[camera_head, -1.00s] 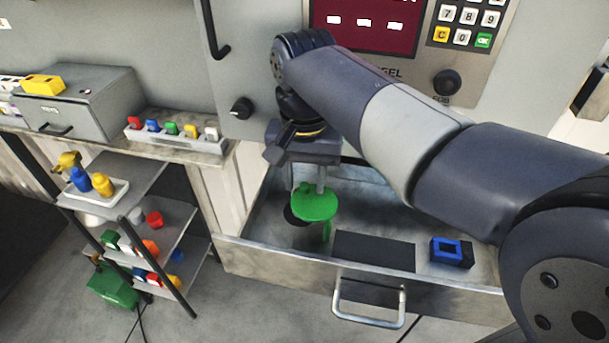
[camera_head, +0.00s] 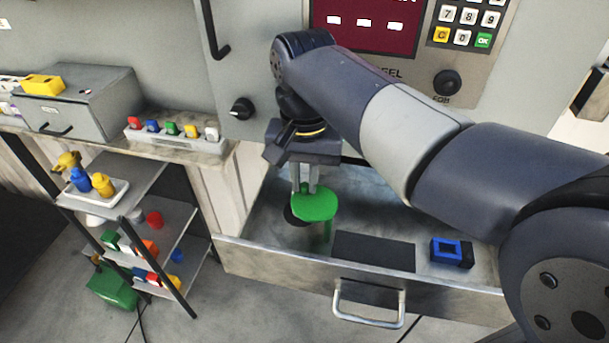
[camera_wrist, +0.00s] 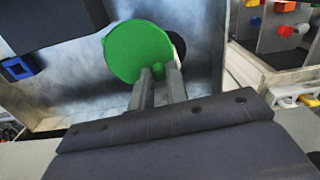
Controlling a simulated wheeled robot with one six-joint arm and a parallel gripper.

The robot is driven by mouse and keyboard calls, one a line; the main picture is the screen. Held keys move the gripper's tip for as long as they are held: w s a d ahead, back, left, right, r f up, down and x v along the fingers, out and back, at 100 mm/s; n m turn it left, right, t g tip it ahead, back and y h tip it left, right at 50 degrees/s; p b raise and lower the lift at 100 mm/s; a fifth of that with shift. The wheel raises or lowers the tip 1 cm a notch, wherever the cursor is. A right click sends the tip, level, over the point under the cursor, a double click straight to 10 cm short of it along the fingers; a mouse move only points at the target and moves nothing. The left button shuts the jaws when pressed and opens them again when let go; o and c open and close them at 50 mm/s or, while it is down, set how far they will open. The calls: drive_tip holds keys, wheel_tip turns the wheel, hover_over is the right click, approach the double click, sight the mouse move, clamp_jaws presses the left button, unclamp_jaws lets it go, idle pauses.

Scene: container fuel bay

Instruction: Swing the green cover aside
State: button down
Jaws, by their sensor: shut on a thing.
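The green cover (camera_head: 315,207) is a round disc in the open metal drawer, above a dark round opening (camera_head: 293,216) that shows partly at its left edge. In the wrist view the cover (camera_wrist: 133,49) hides most of the opening, and a dark crescent (camera_wrist: 179,46) shows at its right. My gripper (camera_head: 305,187) points down at the cover's back edge. In the wrist view its two fingers (camera_wrist: 159,72) are shut on a small green knob at the cover's edge.
The drawer (camera_head: 270,250) also holds a dark flat panel (camera_head: 373,251) and a blue-framed block (camera_head: 451,251). Its front wall carries a handle (camera_head: 368,305). A shelf rack (camera_head: 150,225) with coloured items stands at the left. A panel with a keypad (camera_head: 467,22) rises behind.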

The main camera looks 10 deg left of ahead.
drive_tip(key=shift+s, duration=0.1)
drive_tip(key=n+p, duration=0.1)
drive_tip(key=s+a+n, duration=0.1)
drive_tip(key=n, duration=0.1)
drive_tip(key=shift+s+a+r+p, duration=0.1)
drive_tip(key=shift+s+p, duration=0.15)
drive_tip(key=shift+p, duration=0.15)
drive_tip(key=n, duration=0.1)
drive_tip(key=s+n+p, duration=0.1)
drive_tip(key=n, duration=0.1)
drive_tip(key=shift+s+a, duration=0.25)
drive_tip(key=shift+s+d+n+p, duration=0.35)
drive_tip(key=shift+s+n, duration=0.6)
drive_tip(key=shift+n, duration=0.9)
drive_tip(key=shift+s+d+n+p, duration=0.1)
drive_tip(key=shift+s+n+p, duration=0.3)
drive_tip(key=shift+s+n, duration=1)
drive_tip(key=shift+s+d+n+p, duration=0.25)
drive_tip(key=shift+s+n+p, duration=0.2)
drive_tip(key=shift+n, duration=1.8)
drive_tip(key=shift+s, duration=0.1)
drive_tip(key=c, duration=1.4)
unclamp_jaws()
drive_tip(key=shift+o, duration=0.2)
